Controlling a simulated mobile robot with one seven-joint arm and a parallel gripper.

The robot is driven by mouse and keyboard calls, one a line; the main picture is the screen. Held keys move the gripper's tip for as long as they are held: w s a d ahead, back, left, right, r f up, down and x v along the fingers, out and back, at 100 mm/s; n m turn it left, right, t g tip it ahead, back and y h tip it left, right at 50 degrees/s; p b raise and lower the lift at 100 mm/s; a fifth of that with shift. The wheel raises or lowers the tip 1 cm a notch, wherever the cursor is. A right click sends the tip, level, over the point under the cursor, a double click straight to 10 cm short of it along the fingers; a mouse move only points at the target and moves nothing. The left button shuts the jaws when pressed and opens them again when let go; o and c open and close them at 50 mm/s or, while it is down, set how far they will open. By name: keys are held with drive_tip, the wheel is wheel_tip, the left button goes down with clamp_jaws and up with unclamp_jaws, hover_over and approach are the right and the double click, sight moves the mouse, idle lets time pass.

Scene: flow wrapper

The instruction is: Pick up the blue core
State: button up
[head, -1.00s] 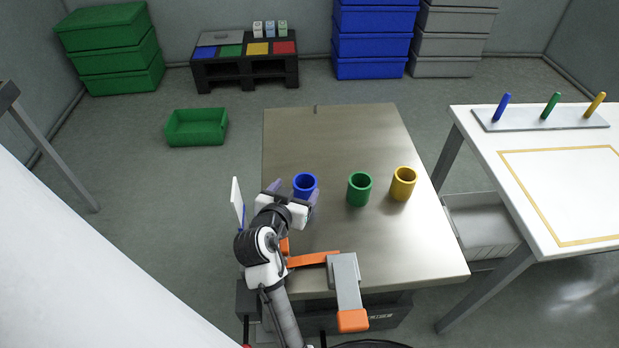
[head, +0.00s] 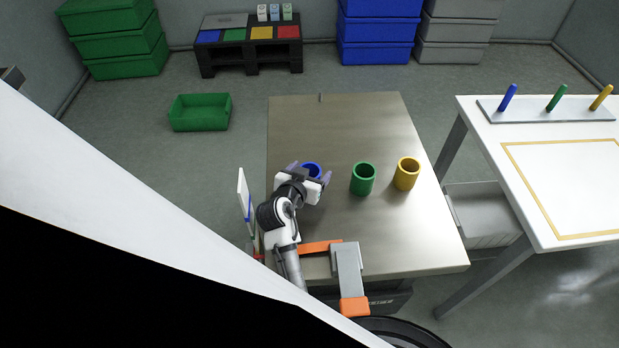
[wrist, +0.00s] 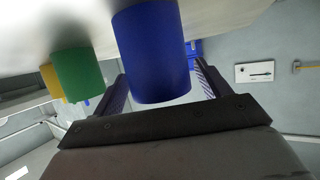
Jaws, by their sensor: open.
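The blue core (head: 311,167) is a hollow blue cylinder standing on the metal table, partly hidden behind my gripper in the head view. My gripper (head: 309,175) is open, with one finger on each side of the blue core. In the wrist view the blue core (wrist: 155,55) sits between the two spread fingers of my gripper (wrist: 160,85). A gap shows between the core and the right finger. Whether the left finger touches it I cannot tell.
A green core (head: 362,179) and a yellow core (head: 407,174) stand to the right on the metal table (head: 350,125). A white table (head: 560,190) at the right bears a plate with blue, green and yellow pegs (head: 556,98). The metal table's far part is clear.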

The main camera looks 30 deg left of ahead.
drive_tip(key=c, duration=1.1)
drive_tip(key=shift+o, duration=0.2)
drive_tip(key=shift+r, duration=0.1)
